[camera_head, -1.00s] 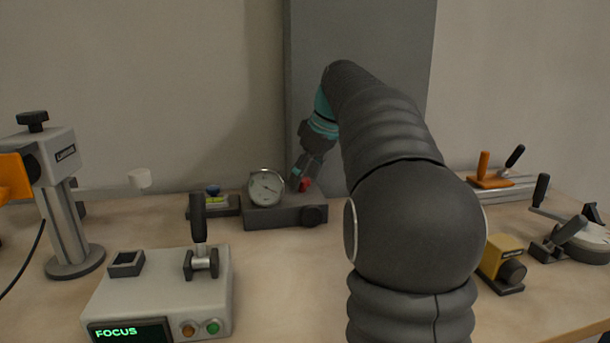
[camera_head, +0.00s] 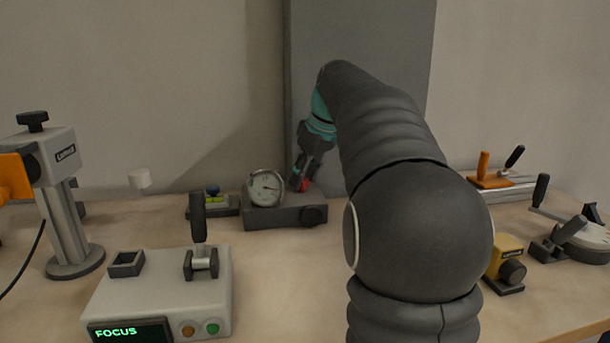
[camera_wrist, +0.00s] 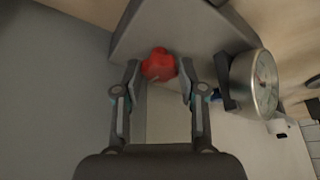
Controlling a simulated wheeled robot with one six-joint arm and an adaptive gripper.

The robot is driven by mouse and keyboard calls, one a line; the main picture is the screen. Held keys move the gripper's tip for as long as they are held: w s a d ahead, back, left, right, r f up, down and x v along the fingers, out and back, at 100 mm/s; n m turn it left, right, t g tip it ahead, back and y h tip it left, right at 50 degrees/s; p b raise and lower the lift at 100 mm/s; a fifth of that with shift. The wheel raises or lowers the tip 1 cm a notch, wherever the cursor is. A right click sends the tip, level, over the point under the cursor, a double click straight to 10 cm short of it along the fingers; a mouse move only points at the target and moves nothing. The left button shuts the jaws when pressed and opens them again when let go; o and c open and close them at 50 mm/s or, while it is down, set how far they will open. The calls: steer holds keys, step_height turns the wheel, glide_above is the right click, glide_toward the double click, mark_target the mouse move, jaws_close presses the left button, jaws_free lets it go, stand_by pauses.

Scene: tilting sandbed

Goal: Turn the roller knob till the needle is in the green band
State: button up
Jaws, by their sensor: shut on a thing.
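A red knob (camera_head: 305,185) sits on top of a dark grey box (camera_head: 285,215) at the back of the table. In the wrist view the red knob (camera_wrist: 158,65) is between the fingertips. My gripper (camera_head: 301,181) reaches down from above and is shut on it; the fingers hide part of it in the head view. A round dial gauge (camera_head: 266,188) stands on the box, left of the knob. Its needle points roughly right. In the wrist view the gauge (camera_wrist: 255,82) is seen obliquely, with some green on its face; whether the needle lies in it I cannot tell.
A black round knob (camera_head: 314,215) is on the box's front. A small unit with a level vial (camera_head: 210,203) is left of the box. A console with a lever (camera_head: 160,290) stands in front, a yellow block (camera_head: 503,265) at right. A grey panel (camera_head: 350,60) rises behind.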

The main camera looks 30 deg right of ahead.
steer(key=m, duration=0.1)
steer(key=m+h, duration=0.1)
steer(key=m, duration=0.1)
steer(key=m+h, duration=0.1)
steer(key=m, duration=0.1)
steer(key=shift+a, duration=0.25)
steer(key=m, duration=0.2)
steer(key=m+h, duration=0.1)
steer(key=m, duration=0.1)
steer(key=shift+w+a+m+h, duration=0.1)
steer(key=shift+a+m+h, duration=0.1)
steer(key=shift+m+h, duration=0.15)
steer(key=m, duration=0.2)
steer(key=m+g+h, duration=0.1)
steer(key=m, duration=0.1)
steer(key=shift+w+a+m+h, duration=0.1)
steer(key=shift+m+h, duration=0.15)
steer(key=shift+m, duration=0.1)
steer(key=shift+w+m+g+h, duration=0.15)
steer(key=shift+m+g, duration=0.35)
steer(key=shift+m, duration=0.6)
steer(key=shift+s+m+g+h, duration=0.15)
steer(key=shift+m+g, duration=0.35)
steer(key=shift+m, duration=0.6)
steer(key=shift+w+f, duration=0.1)
steer(key=o, duration=1.1)
steer(key=shift+o, duration=0.2)
steer(key=shift+r, duration=0.2)
